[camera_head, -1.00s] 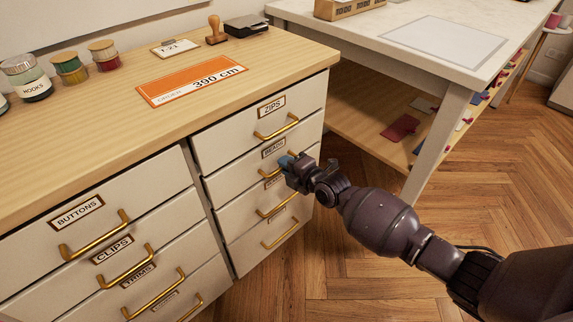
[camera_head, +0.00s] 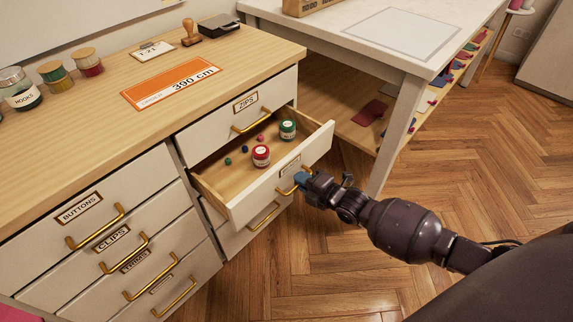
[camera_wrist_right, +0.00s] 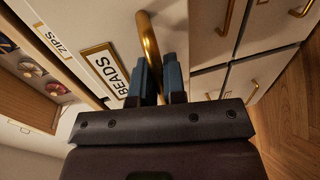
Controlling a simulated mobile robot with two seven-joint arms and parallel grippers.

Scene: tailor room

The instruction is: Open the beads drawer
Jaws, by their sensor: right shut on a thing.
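The beads drawer (camera_head: 250,200) is pulled well out of the right column of the cabinet, just below the ZIPS drawer (camera_head: 215,125). Its BEADS label (camera_wrist_right: 112,72) reads in the right wrist view. My right gripper (camera_head: 301,181) is at the drawer front and shut on its brass handle (camera_wrist_right: 150,45), with a blue-grey finger on each side of the bar. Inside the drawer stand a red jar (camera_head: 261,156) and a green jar (camera_head: 288,130), with several small beads. My left gripper is not in view.
A white-topped table (camera_head: 370,45) with a lower wooden shelf stands right of the cabinet; its leg (camera_head: 397,135) is near the open drawer. The cabinet top holds jars, spools, an orange card (camera_head: 171,83) and a stamp. Wooden floor (camera_head: 480,150) is clear to the right.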

